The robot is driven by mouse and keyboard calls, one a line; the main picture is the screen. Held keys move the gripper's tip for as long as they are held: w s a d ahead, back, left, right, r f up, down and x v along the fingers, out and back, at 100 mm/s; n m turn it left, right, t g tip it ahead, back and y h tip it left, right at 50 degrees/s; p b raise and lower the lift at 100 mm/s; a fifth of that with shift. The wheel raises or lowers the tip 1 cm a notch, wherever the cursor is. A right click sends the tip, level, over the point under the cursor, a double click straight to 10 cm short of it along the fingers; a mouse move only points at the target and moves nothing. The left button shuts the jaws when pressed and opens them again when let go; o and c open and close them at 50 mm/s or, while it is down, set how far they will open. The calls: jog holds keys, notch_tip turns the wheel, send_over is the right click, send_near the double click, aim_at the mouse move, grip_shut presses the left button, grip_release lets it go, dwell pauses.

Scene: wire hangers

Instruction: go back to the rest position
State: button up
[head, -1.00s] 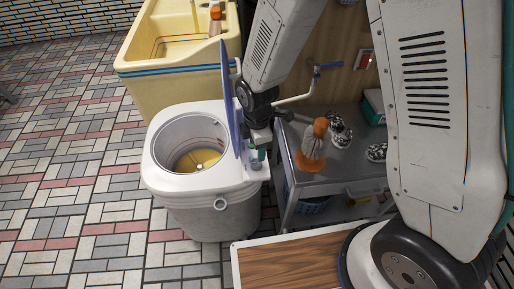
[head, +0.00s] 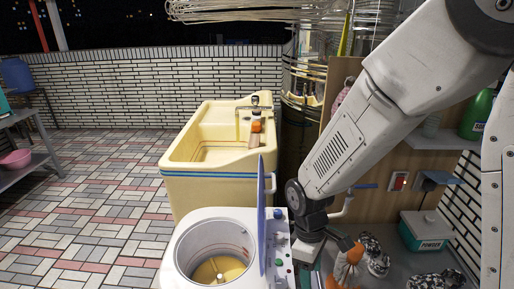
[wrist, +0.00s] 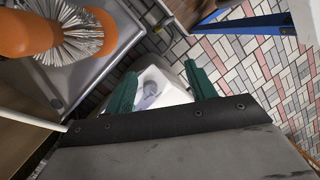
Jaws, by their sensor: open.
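My gripper (wrist: 162,75) shows in the wrist view as two green fingers spread apart. Nothing is held between them; a white surface with a grey rounded part lies beyond the gap. In the head view my gripper hangs down just right of the control panel of the white washing machine (head: 180,250), and its fingertips are mostly hidden. The machine's blue lid (head: 262,215) stands upright, and its tub is open with a yellow bottom.
An orange-handled brush (wrist: 75,40) on a metal shelf (wrist: 105,75) is close to my gripper. A yellow sink (head: 200,185) stands behind the machine. Wire hangers (head: 270,12) hang overhead. A powder box (head: 428,232) is at right.

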jog(key=s+d+r+m+t, duration=0.1)
jog(key=s+d+r+m, duration=0.3)
jog(key=r, duration=0.4)
jog(key=s+d+r+m+t, duration=0.1)
jog(key=s+d+r+m, duration=0.3)
jog(key=r, duration=0.3)
jog(key=s+d+r+m+t+y, duration=0.1)
jog(key=s+d+r+m+t, duration=0.1)
jog(key=s+d+r, duration=0.3)
jog(key=shift+s+d+r+m, duration=0.35)
jog(key=shift+r+m, duration=0.55)
jog(key=shift+r, duration=0.95)
